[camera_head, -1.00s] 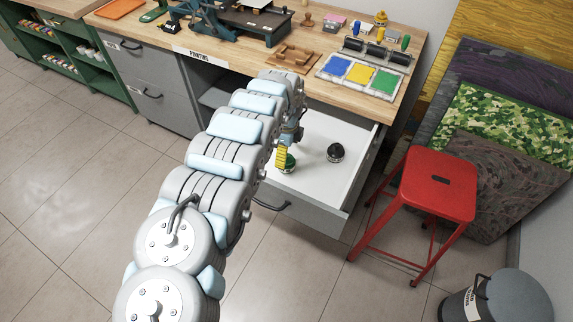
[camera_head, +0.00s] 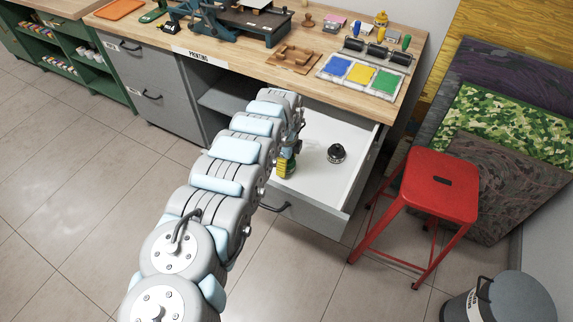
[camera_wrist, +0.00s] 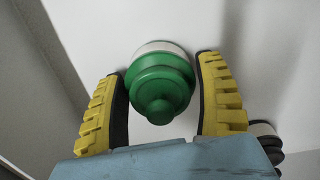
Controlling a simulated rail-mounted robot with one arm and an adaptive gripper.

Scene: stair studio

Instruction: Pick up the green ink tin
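The green ink tin (camera_wrist: 158,80) stands in the open white drawer, with its green stepped lid and knob towards the wrist camera. In the head view only a bit of the tin (camera_head: 291,166) shows beside my gripper (camera_head: 284,162). In the wrist view the two yellow ribbed fingers of my gripper (camera_wrist: 165,100) are apart, one on each side of the tin. A narrow gap seems to show on the right; on the left the finger is very close, and I cannot tell whether it touches.
A black tin (camera_head: 337,153) stands in the drawer (camera_head: 313,180) to the right; the drawer floor around it is bare. The worktop (camera_head: 240,62) overhangs the drawer's back. A red stool (camera_head: 437,185) stands close to the drawer's right.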

